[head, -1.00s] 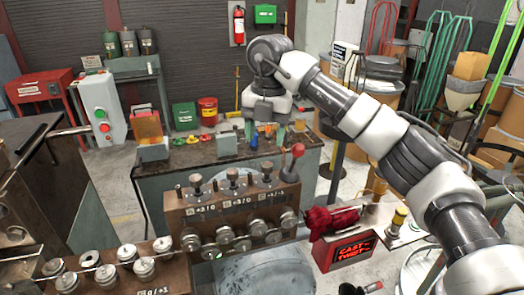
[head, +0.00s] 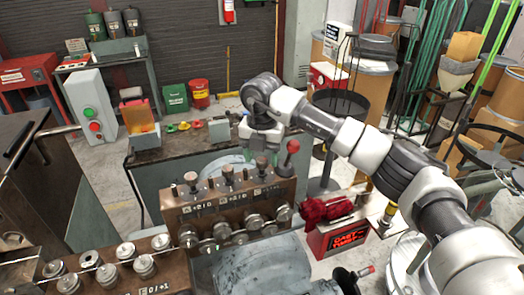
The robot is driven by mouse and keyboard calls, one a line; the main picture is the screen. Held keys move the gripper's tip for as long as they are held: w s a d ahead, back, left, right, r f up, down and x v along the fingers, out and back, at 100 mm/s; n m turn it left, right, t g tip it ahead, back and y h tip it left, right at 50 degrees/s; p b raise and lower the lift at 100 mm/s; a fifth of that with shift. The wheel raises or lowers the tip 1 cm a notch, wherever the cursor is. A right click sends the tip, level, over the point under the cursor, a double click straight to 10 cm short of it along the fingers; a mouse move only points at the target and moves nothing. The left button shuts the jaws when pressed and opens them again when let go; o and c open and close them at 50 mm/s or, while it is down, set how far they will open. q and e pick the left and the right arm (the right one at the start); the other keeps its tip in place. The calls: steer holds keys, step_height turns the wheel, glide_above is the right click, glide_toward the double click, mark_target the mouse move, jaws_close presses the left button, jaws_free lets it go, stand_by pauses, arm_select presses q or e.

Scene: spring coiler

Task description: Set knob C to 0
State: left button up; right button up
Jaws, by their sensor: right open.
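A brown block (head: 174,216) carries three upright metal knobs in a row on its top: a left knob (head: 191,180), a middle knob (head: 228,172) and a right knob (head: 265,169). Small white labels sit on its front below them, too small to read surely, so I cannot tell which knob is C. My right gripper (head: 264,157) is open and points down just over or behind the right knob. Its fingers are small here, and I cannot tell whether they touch the knob. My left gripper is out of view.
A red-balled lever (head: 292,147) stands just right of the right knob. Several round metal rollers line the block's front. A red box (head: 340,237) with a lit sign stands at the right. A second roller block (head: 178,270) lies at lower left.

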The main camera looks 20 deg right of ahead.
steer(key=shift+s+f, duration=0.1)
steer(key=shift+c, duration=1.6)
steer(key=c, duration=0.6)
steer(key=shift+f+n+b, duration=0.2)
steer(key=shift+n+b, duration=1.2)
steer(key=shift+b, duration=0.2)
steer(key=n+b, duration=0.2)
steer(key=n, duration=0.1)
steer(key=shift+n+b, duration=0.3)
steer(key=n+b, duration=0.1)
steer(key=n, duration=0.1)
steer(key=shift+a+r+n, duration=0.1)
steer(key=shift+n, duration=0.3)
steer(key=n+b, duration=0.1)
steer(key=n, duration=0.1)
steer(key=shift+n+b, duration=0.3)
steer(key=n, duration=0.3)
steer(key=shift+r+b, duration=0.1)
steer(key=shift+b, duration=0.3)
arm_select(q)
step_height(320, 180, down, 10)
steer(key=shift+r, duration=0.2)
arm_select(e)
steer(key=shift+r+n, duration=0.1)
steer(key=shift+n, duration=1.5)
